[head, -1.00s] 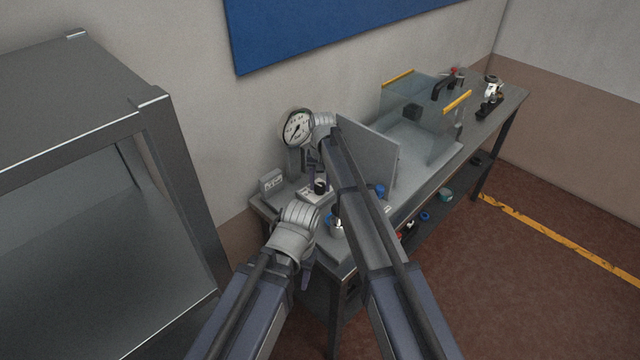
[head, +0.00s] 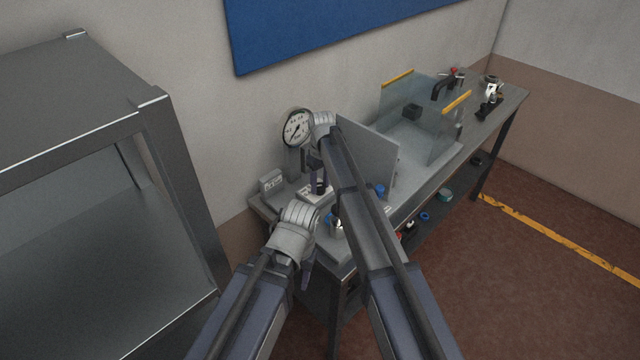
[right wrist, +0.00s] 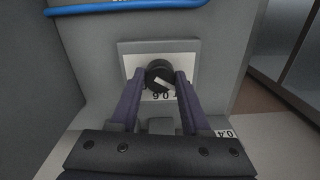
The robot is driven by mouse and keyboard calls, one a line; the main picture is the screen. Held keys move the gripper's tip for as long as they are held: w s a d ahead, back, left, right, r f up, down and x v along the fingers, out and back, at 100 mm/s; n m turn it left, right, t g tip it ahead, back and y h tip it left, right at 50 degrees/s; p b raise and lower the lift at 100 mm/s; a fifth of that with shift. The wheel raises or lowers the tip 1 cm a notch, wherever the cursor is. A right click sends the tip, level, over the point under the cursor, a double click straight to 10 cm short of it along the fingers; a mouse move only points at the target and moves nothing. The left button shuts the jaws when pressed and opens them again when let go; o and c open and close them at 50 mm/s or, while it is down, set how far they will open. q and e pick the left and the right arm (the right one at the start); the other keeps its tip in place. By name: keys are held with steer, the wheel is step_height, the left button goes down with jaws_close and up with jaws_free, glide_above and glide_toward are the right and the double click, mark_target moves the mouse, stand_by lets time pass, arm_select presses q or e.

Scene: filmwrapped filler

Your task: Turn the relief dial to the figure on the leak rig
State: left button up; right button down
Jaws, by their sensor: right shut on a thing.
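The relief dial is a black round knob (right wrist: 158,72) with a white pointer mark, on a pale plate (right wrist: 185,48) with printed figures partly covered by my fingers. In the right wrist view the mark slants to the lower right. My right gripper (right wrist: 158,80) has one finger on each side of the knob and is shut on it. In the head view the right gripper (head: 319,178) reaches down to the dial beside a round white pressure gauge (head: 298,127) with a dark needle. My left gripper is mostly hidden by its wrist (head: 293,238); its jaws are unclear.
A small grey block with dark print (head: 272,183), too small to read, stands left of the dial. An upright grey panel (head: 370,150) rises right of it. A clear-walled box (head: 405,100) stands farther along the bench. A grey metal cabinet (head: 155,190) is close on the left.

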mark_target(321, 185)
steer(key=shift+n, duration=0.5)
steer(key=shift+c, duration=1.8)
jaws_free()
step_height(321, 185, up, 8)
steer(key=p, duration=0.8)
steer(key=shift+d, duration=0.1)
steer(key=shift+w, duration=0.1)
